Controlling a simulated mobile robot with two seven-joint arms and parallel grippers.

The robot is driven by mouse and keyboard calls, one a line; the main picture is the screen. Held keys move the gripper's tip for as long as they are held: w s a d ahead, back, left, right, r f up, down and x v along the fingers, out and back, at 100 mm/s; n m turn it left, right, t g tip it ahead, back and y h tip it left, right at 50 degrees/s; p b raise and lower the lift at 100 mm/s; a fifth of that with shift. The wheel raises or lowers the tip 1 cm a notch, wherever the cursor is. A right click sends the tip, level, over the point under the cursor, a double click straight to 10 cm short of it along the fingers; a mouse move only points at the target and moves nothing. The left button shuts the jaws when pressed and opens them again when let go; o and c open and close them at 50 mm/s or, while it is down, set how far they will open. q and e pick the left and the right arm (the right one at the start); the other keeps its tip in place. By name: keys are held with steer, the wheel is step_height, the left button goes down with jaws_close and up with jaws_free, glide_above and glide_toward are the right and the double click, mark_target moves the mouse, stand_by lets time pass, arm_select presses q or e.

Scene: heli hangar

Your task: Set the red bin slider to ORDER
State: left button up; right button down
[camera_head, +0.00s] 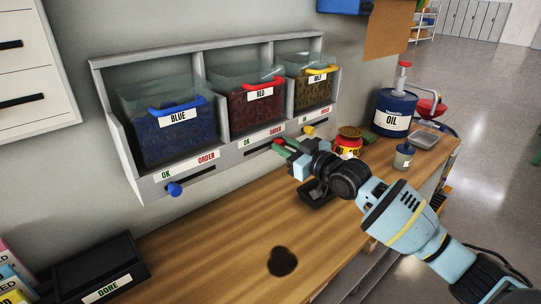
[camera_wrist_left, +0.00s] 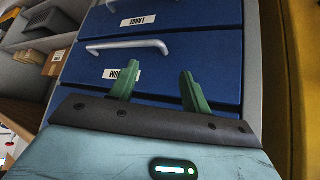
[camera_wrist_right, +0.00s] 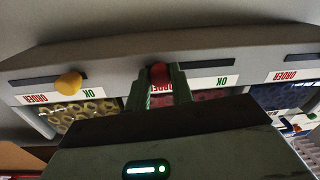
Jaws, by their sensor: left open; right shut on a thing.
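The red bin (camera_head: 255,105) sits in the middle of the wall rack, between the blue bin and the yellow bin. Its slider has a red knob (camera_head: 279,141) in a dark slot, at the ORDER end under the red ORDER lettering. My right gripper (camera_head: 283,148) is shut on this knob. In the right wrist view the red knob (camera_wrist_right: 158,72) shows between the green fingers, beside ORDER, with the empty slot running toward OK. My left gripper (camera_wrist_left: 157,84) is open and empty in front of blue drawers; it is not visible in the head view.
The blue slider knob (camera_head: 174,189) is at the OK side, as is the yellow knob (camera_wrist_right: 69,83). A workbench (camera_head: 210,245) below holds a DONE tray (camera_head: 97,270), an oil can (camera_head: 394,113) and a red container (camera_head: 347,147). The bench middle is largely clear, with a dark stain.

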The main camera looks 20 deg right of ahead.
steer(key=shift+d+f, duration=0.15)
steer(key=shift+d, duration=0.1)
steer(key=shift+w, duration=0.1)
steer(key=c, duration=1.2)
jaws_free()
steer(key=shift+d, duration=0.15)
arm_select(q)
steer(key=shift+w+d+r, duration=0.1)
steer(key=shift+w, duration=0.15)
steer(key=shift+s, duration=0.1)
arm_select(e)
steer(key=v, duration=0.7)
steer(key=shift+s, duration=0.4)
steer(key=shift+d, duration=0.15)
